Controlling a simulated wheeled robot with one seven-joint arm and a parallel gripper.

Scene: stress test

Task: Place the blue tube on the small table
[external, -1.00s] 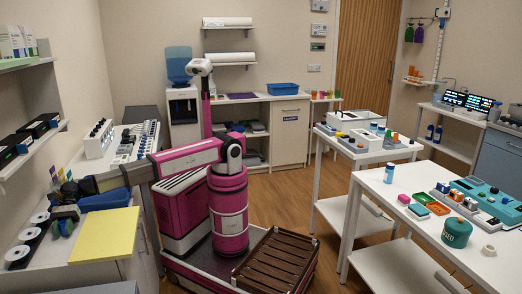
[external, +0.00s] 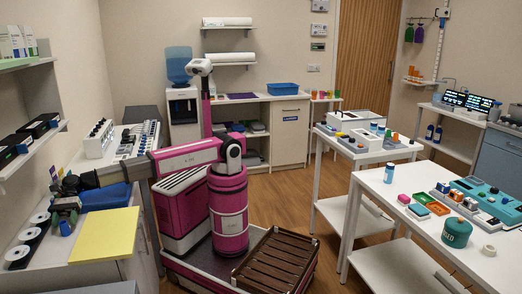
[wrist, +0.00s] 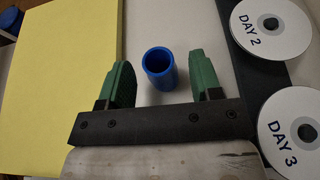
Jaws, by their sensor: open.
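The blue tube (wrist: 160,72) shows in the wrist view as an upright, open-topped cylinder on the pale bench top. It stands between the green fingers of my gripper (wrist: 162,84), with a gap on both sides. My gripper is open and empty. White tables stand on the right: a smaller one (external: 333,188) further back and a larger one (external: 385,205) nearer. The frames do not show which is the small table.
A yellow board (wrist: 60,80) lies left of the tube. White discs marked DAY 2 (wrist: 295,22) and DAY 3 (wrist: 285,125) lie to its right. A blue bin (external: 112,197) sits by my arm. A brown slatted crate (external: 276,262) stands low at the front.

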